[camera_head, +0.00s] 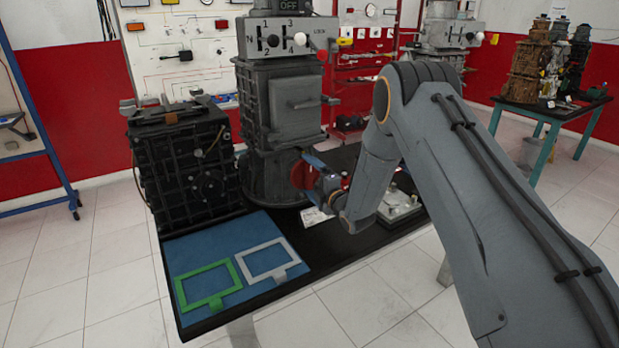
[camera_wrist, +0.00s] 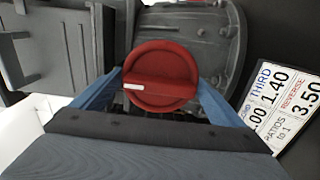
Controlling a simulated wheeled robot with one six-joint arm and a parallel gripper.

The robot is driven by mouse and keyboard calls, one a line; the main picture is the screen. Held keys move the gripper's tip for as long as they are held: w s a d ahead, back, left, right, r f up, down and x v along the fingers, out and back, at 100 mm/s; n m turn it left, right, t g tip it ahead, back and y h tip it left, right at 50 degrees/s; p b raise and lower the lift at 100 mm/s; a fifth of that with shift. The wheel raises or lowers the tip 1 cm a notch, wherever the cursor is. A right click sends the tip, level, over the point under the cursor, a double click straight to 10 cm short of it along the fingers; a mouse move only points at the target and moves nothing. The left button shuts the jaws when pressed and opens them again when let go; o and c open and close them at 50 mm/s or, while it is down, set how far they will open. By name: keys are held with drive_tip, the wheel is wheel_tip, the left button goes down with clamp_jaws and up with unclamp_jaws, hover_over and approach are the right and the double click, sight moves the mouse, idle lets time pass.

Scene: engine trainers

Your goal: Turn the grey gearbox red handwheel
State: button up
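The red handwheel (camera_wrist: 161,76) is a round disc with a raised bar across its middle, lying almost level in the wrist view, and a white mark at the bar's left end. In the head view the handwheel (camera_head: 304,180) is seen nearly edge-on, low in front of the grey gearbox (camera_head: 290,105). My gripper (camera_wrist: 160,80) has its two blue fingers on opposite sides of the handwheel's rim. No gap shows between fingertips and rim. In the head view my gripper (camera_head: 318,172) is partly hidden by my own wrist.
A black gearbox (camera_head: 185,165) stands left of the grey one. A blue mat with green (camera_head: 208,284) and grey (camera_head: 268,262) frames lies at the table's front left. A printed ratio card (camera_wrist: 285,105) lies right of the handwheel. A metal part (camera_head: 400,207) lies behind my wrist.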

drive_tip(key=shift+m+b, duration=0.3)
drive_tip(key=shift+m, duration=0.1)
drive_tip(key=m+b, duration=0.2)
drive_tip(key=m, duration=0.2)
drive_tip(key=shift+f+m+b, duration=0.1)
drive_tip(key=shift+m+b, duration=0.25)
drive_tip(key=shift+m, duration=0.05)
drive_tip(key=m+b, duration=0.2)
drive_tip(key=m, duration=0.4)
drive_tip(key=shift+b, duration=0.35)
drive_tip(key=m+b, duration=0.1)
drive_tip(key=m, duration=0.3)
drive_tip(key=shift+m, duration=0.4)
drive_tip(key=shift+m+b, duration=0.65)
drive_tip(key=shift+m, duration=1.35)
drive_tip(key=o, duration=0.7)
